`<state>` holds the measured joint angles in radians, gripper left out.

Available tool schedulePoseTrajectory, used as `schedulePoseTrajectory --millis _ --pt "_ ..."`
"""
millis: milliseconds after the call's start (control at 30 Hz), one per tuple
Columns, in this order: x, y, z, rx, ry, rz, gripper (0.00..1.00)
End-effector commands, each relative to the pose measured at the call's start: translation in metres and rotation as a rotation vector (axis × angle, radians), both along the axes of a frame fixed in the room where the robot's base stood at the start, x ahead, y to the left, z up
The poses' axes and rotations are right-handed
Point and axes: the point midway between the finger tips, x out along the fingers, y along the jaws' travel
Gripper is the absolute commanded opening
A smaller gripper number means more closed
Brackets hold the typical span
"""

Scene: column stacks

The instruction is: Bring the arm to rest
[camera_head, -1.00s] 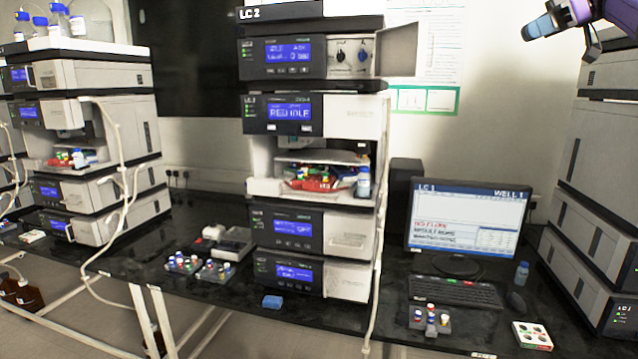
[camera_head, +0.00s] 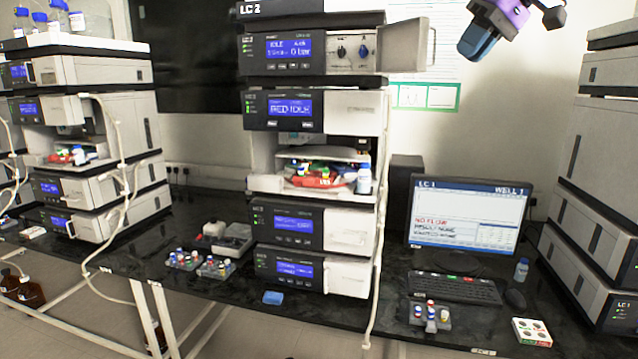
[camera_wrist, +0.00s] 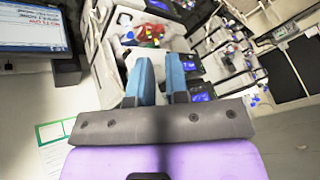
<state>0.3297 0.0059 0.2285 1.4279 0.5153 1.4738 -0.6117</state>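My gripper (camera_head: 474,47) is in the upper right of the head view, raised in front of the pale wall and above the monitor (camera_head: 467,212). Its body is purple and its blue fingers point down and to the left. In the wrist view my gripper (camera_wrist: 160,72) shows two blue fingers with a narrow gap between them. Nothing is held in the gap. The fingers touch nothing that I can see.
The LC 2 stack (camera_head: 313,112) stands mid-bench, with an opened panel (camera_head: 405,45) near its top, left of my gripper. A grey stack (camera_head: 606,170) stands at the right. Vials, a keyboard (camera_head: 455,288) and a white box (camera_head: 531,331) lie on the black bench.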

Motion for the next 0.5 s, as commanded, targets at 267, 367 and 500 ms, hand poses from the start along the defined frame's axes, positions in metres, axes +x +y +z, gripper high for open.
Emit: schedulePoseTrajectory --millis 267,367,500 --pt "-0.092 0.008 -0.056 -0.136 0.032 -0.218 0.15" --pt "-0.125 0.005 -0.08 -0.175 0.031 -0.291 0.15" --pt "-0.172 -0.003 -0.117 -0.218 0.023 -0.384 0.15"
